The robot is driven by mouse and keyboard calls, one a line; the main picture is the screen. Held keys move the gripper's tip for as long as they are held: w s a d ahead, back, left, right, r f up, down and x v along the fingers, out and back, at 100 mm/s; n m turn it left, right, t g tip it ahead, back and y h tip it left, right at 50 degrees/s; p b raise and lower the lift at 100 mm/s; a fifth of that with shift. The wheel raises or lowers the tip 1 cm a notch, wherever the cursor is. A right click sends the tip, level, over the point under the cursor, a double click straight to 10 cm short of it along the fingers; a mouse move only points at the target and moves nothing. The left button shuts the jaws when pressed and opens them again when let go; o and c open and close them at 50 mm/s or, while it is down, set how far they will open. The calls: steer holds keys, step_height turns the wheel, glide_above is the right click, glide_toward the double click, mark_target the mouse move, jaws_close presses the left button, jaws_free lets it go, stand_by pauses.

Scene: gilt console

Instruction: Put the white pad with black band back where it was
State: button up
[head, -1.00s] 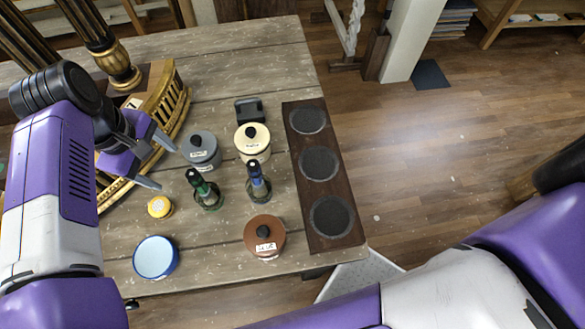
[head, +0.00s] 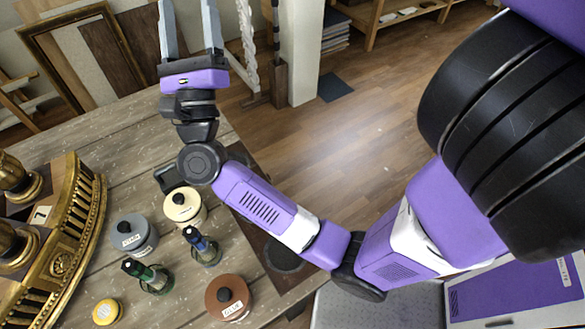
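I cannot make out a white pad with a black band in the head view. My gripper (head: 188,12) is at the top of the picture, beyond the far edge of the wooden table as seen here. Its two grey fingers point up and stand well apart, with nothing visible between them. The fingertips reach the top edge of the picture, so their ends may be cut off. My arm crosses a dark board with round dark recesses (head: 285,262) and hides much of it.
On the table (head: 135,125) stand a grey jar (head: 134,240), a cream jar (head: 184,210), green (head: 150,280) and blue-topped (head: 203,248) bottles, a brown jar (head: 229,300), a yellow tin (head: 107,312) and a black holder (head: 170,177). A gilt piece (head: 70,240) fills the left.

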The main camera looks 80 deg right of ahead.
steer(key=s+a+f+n+t+y, duration=0.3)
steer(key=a+f+n+t+y, duration=0.4)
steer(key=n+y, duration=0.7)
steer(key=s+a+f+n+t+y, duration=0.2)
steer(key=a+f+n+t+y, duration=0.45)
steer(key=n, duration=1.45)
steer(key=s+a+f+n+g+y, duration=0.2)
steer(key=s+a+f+n, duration=0.3)
steer(key=s, duration=0.4)
steer(key=s+a+f+n+g+y, duration=0.3)
steer(key=s+a+f+n+g, duration=0.1)
steer(key=s+a+f, duration=0.3)
steer(key=shift+s+a+f+n+g, duration=0.2)
steer(key=shift+s+n+g, duration=0.15)
steer(key=shift+s+n, duration=0.45)
steer(key=shift+y, duration=0.25)
